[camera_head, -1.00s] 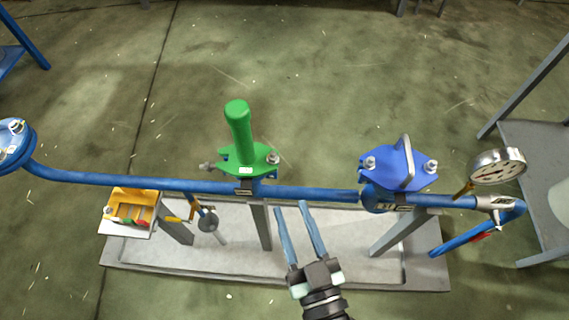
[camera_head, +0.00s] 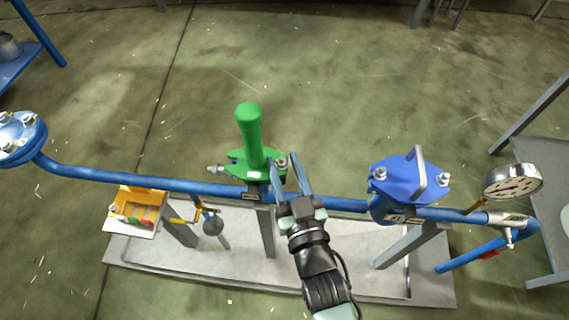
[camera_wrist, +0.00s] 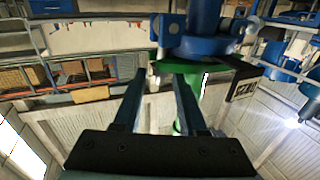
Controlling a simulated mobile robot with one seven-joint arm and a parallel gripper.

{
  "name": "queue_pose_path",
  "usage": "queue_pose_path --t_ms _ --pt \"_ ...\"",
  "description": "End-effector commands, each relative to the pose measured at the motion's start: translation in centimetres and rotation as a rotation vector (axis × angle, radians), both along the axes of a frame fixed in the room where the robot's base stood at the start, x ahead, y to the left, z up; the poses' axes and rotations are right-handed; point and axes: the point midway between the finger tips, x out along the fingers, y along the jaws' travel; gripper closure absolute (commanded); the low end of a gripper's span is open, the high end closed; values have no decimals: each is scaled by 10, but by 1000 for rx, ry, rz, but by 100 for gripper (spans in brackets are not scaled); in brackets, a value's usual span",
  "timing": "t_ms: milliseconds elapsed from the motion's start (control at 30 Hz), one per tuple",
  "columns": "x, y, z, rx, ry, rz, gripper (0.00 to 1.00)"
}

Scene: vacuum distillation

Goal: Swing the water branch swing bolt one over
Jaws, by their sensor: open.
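A green flanged cover with an upright green handle (camera_head: 249,135) sits on the blue pipe. Its left swing bolt (camera_head: 215,169) points outward to the left. Its right swing bolt (camera_head: 282,162) is at the flange's right edge, partly hidden by my gripper. My gripper (camera_head: 289,158) is open, with its two blue fingers reaching up beside that right bolt. In the wrist view, the fingers (camera_wrist: 160,78) point at the underside of the green flange (camera_wrist: 208,64). I cannot tell whether the bolt lies between them. Which branch is the water branch is unclear.
A blue cover (camera_head: 399,178) with a bar handle and two nuts stands to the right, beside a pressure gauge (camera_head: 513,181). A yellow box (camera_head: 137,204) is at lower left. The blue pipe (camera_head: 130,182) runs across above a grey tray (camera_head: 180,275).

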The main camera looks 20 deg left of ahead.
Motion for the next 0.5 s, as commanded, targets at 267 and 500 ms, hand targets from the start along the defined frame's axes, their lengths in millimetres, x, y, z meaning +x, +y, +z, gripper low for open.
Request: queue_pose_path --t_ms 267,500 --pt "2 2 0 0 1 0 59" --pt "2 2 0 1 1 0 95"
